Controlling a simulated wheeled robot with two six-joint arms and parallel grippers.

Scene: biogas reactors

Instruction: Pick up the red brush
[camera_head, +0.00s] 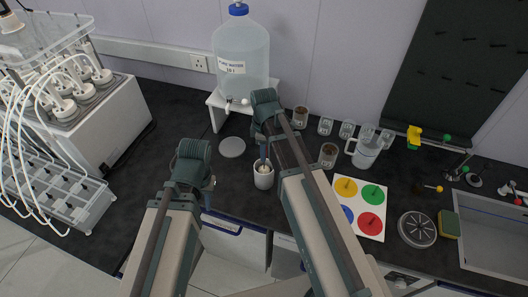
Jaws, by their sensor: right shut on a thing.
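My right gripper (264,157) points down over a white cup (263,180) on the dark bench. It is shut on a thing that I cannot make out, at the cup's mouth. My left gripper (208,197) hangs near the bench's front edge, left of the cup; its fingers are too small to tell open from shut. No brush is clearly recognisable as red. A small red-ended item (517,202) lies at the far right by the sink, partly cut by the frame edge.
A water jug (240,55) stands on a white stand behind the grippers. A grey disc (232,147) lies near it. To the right are jars, a clear pitcher (366,150), a colour-dot card (345,188), a round drain-like disc (417,229) and a sink (490,265). Reactors (85,95) fill the left.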

